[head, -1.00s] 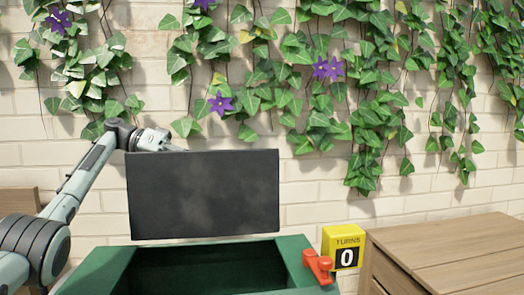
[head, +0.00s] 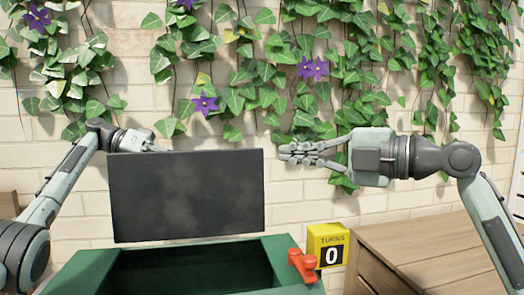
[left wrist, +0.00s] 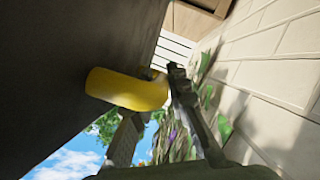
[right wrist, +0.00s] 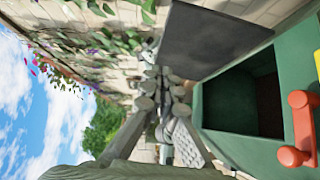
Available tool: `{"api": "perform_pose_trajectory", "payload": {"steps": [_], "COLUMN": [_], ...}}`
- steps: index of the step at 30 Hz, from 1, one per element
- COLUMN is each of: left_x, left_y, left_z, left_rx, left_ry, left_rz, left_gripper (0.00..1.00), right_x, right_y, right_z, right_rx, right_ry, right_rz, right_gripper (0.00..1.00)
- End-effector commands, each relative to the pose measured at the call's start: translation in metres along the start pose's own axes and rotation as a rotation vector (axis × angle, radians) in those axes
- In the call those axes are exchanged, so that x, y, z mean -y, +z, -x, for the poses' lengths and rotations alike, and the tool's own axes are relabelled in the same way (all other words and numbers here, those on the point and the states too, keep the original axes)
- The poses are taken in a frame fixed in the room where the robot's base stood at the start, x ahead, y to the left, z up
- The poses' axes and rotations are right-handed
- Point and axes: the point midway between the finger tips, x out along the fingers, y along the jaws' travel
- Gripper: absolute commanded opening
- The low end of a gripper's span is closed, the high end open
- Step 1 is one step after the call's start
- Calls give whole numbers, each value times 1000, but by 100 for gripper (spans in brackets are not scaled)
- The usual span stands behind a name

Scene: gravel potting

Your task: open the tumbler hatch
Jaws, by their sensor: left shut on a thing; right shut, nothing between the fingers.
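The dark tumbler hatch (head: 186,196) stands raised, its broad face toward me, above the open mouth of the green tumbler (head: 92,268). It also shows in the right wrist view (right wrist: 212,42). My left gripper (head: 155,148) is at the hatch's upper left edge, its fingertips partly hidden behind it. In the left wrist view it is shut on a yellow handle (left wrist: 125,89) beside the dark panel. My right gripper (head: 287,153) is shut and empty, its fingertips just right of the hatch's upper right corner in the head view.
A red-orange crank (head: 302,266) sits on the tumbler's right side, next to a yellow turns counter (head: 328,247) reading 0. A wooden cabinet (head: 440,250) stands to the right. Behind is a pale brick wall with hanging ivy (head: 350,80).

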Motion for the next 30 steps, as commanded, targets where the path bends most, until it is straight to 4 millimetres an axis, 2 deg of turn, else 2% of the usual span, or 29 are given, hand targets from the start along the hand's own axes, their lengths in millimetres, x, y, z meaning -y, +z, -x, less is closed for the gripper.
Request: {"api": "perform_pose_trajectory", "payload": {"steps": [1, 5, 16, 21, 30], "left_x": [4, 4, 4, 4, 4], "left_y": [6, 6, 6, 6, 6], "left_z": [-1, -1, -1, -1, -1], "left_rx": [11, 11, 12, 12, 13], "left_ry": [-1, -1, -1, -1, -1], "left_rz": [11, 11, 11, 11, 11], "left_gripper": [0, 0, 0, 0, 0], "right_x": [1, 0, 0, 0, 1], "right_y": [-2, -2, 0, 20, 29], "right_z": [-6, -25, -102, -117, -125], "right_rx": [-6, -7, -3, 0, 0], "right_ry": [-2, -1, 0, 0, 0], "right_rz": [0, 0, -3, -3, 0], "right_gripper": [0, 0, 0, 0, 0]}}
